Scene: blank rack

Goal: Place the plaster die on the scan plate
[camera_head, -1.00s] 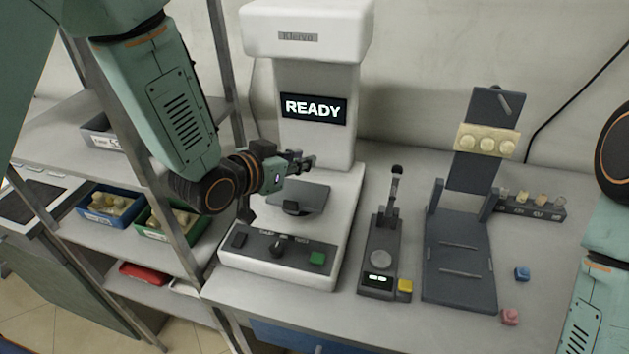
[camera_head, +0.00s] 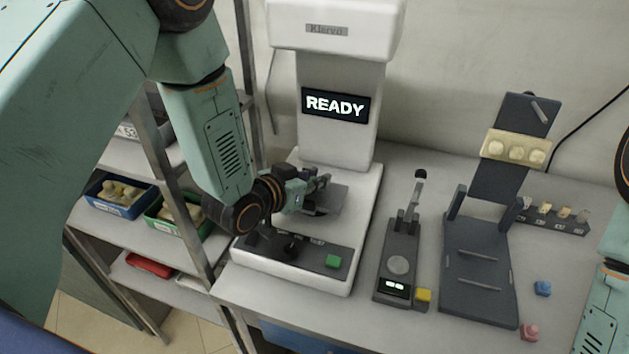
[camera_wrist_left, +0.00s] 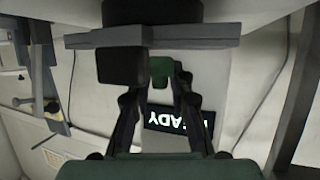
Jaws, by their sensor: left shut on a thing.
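The scanner (camera_head: 340,75) is a white column with a lit READY screen. Its dark grey scan plate (camera_head: 338,203) sits low in front of the column. My left gripper (camera_head: 323,180) is at the plate, its fingers over the plate's back left part. In the head view the piece is hidden. My right gripper is out of view.
A small device (camera_head: 398,262) with an upright lever stands right of the scanner. A dark stand (camera_head: 478,268) holds a cream block (camera_head: 516,150). Yellow (camera_head: 424,295), blue (camera_head: 542,288) and pink (camera_head: 529,332) pieces lie nearby. A shelf post (camera_head: 166,165) stands left of my arm.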

